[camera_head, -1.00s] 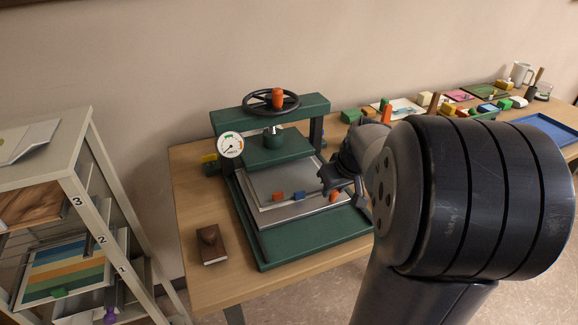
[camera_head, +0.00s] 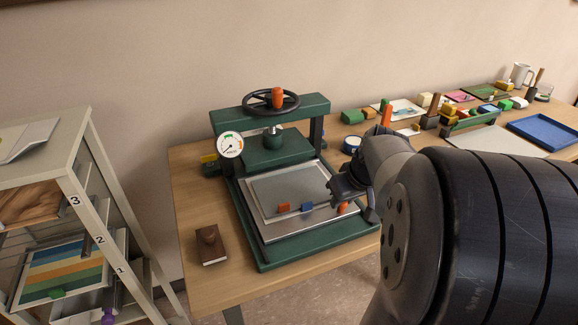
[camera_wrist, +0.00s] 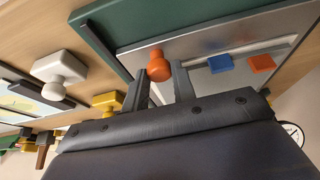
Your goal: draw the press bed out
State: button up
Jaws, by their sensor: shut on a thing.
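The green press (camera_head: 312,106) stands on a wooden table. Its bed (camera_head: 307,229) is a flat silver tray with a grey plate on it, partly out from under the green pressing plate (camera_head: 275,150). An orange tab (camera_head: 284,207) and a blue tab (camera_head: 307,206) sit near the bed's front edge. An orange knob (camera_head: 343,208) is at the bed's front right corner. My gripper (camera_head: 346,202) is at this knob. In the wrist view, the knob (camera_wrist: 157,65) stands between my fingertips (camera_wrist: 160,80), and my gripper is shut on it.
A shelf rack (camera_head: 92,150) stands at far left. Paints, a blue tray (camera_head: 545,131) and small blocks fill the table's right. The wrist view shows a white knob (camera_wrist: 58,75) near my gripper.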

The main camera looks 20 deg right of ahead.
jog(key=shift+s+d+b, duration=0.15)
jog(key=shift+s+b, duration=0.3)
jog(key=shift+s, duration=2.4)
jog(key=o, duration=0.8)
jog(key=shift+o, duration=0.2)
jog(key=shift+r, duration=0.1)
jog(key=p+v, duration=0.3)
jog(key=v, duration=0.1)
jog(key=shift+s+r, duration=0.2)
jog(key=shift+r, duration=0.1)
jog(key=p+v, duration=0.1)
jog(key=v, duration=1)
